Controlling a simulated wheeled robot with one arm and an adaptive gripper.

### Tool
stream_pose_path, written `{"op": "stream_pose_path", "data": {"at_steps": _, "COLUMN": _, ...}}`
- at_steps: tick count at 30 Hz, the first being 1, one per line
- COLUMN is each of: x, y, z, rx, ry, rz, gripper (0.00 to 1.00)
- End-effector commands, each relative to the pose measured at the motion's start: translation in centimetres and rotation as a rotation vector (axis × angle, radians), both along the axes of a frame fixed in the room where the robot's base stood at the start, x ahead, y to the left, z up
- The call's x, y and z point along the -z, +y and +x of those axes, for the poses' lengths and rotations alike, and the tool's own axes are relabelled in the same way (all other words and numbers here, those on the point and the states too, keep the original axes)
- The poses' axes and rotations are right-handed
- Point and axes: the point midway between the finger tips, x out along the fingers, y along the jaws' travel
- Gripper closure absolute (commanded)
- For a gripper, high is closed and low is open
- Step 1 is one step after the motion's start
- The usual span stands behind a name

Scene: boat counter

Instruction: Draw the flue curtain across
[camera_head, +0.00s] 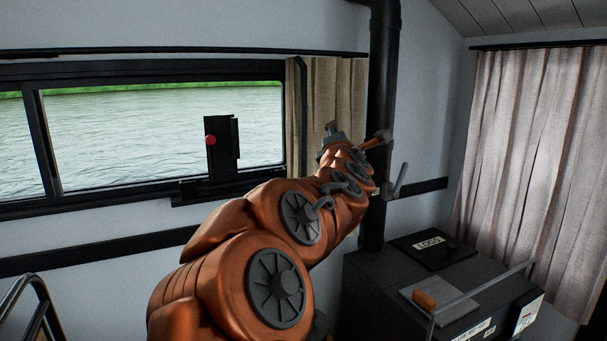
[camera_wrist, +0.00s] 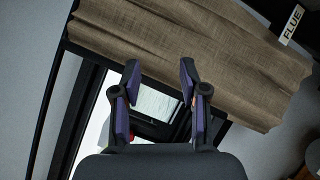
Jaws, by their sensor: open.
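The flue curtain (camera_head: 325,88) is brown cloth, gathered at the right end of the window beside the black flue pipe (camera_head: 383,75). In the wrist view the curtain (camera_wrist: 185,38) spans the top, tilted, with a white "FLUE" label (camera_wrist: 291,24) near its right end. My gripper (camera_wrist: 159,72) is open and empty, its two fingers apart below the curtain's folds in that picture. I cannot tell whether they touch the cloth. In the head view my arm reaches up toward the curtain and hides its lower part.
The window (camera_head: 130,125) left of the curtain is uncovered. A dark bracket with a red knob (camera_head: 210,140) stands at its sill. A dark stove (camera_head: 385,290) with a rail is below right. A pale pleated curtain (camera_head: 535,150) hangs at far right.

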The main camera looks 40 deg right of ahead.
Motion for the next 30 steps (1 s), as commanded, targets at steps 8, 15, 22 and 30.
{"op": "stream_pose_path", "data": {"at_steps": 8, "x": 0.4, "y": -1.5, "z": 3.3, "rx": -0.159, "ry": 0.291, "rz": -0.447, "gripper": 0.57}}
{"op": "stream_pose_path", "data": {"at_steps": 15, "x": 5.5, "y": -1.5, "z": 5.1, "rx": -0.357, "ry": 0.514, "rz": -0.744, "gripper": 0.57}}
{"op": "stream_pose_path", "data": {"at_steps": 22, "x": 10.0, "y": -1.1, "z": 5.1, "rx": -0.503, "ry": 0.611, "rz": -0.887, "gripper": 0.57}}
{"op": "stream_pose_path", "data": {"at_steps": 30, "x": 11.0, "y": -0.8, "z": 5.6, "rx": -0.546, "ry": 0.627, "rz": -0.924, "gripper": 0.57}}
